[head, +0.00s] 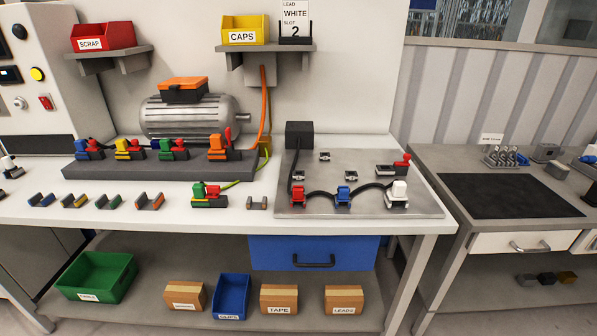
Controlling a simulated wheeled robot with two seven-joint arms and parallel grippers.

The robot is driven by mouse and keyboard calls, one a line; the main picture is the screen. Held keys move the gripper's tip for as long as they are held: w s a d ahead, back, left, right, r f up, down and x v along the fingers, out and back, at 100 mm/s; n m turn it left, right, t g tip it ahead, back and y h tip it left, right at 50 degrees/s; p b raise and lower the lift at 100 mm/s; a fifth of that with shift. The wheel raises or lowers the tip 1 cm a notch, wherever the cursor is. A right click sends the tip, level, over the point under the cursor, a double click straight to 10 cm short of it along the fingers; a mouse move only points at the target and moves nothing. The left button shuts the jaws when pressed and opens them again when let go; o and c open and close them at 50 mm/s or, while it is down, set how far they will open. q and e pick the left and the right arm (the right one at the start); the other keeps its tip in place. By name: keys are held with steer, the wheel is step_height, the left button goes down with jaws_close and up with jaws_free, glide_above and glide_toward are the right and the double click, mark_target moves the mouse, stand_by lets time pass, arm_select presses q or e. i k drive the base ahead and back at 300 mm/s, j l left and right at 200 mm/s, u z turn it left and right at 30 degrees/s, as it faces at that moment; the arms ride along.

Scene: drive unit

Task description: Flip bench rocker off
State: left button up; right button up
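Neither of my grippers can be made out in the head view, and nothing is seen touching the switch.
A yellow button (37,74), a dark knob and a small display share the panel. The white bench (240,222) holds a motor (195,117), a dark rack (160,165) of coloured clamps, and a metal plate (325,172). The red SCRAP bin (103,36) is on a shelf right of the cabinet.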

mark_target(45, 102)
steer(key=u, duration=1.45)
steer(key=i+j+z, duration=0.35)
steer(key=i+j, duration=0.55)
steer(key=i, duration=0.2)
steer(key=i+j+z, duration=0.35)
steer(key=i+j, duration=0.6)
steer(key=j, duration=0.2)
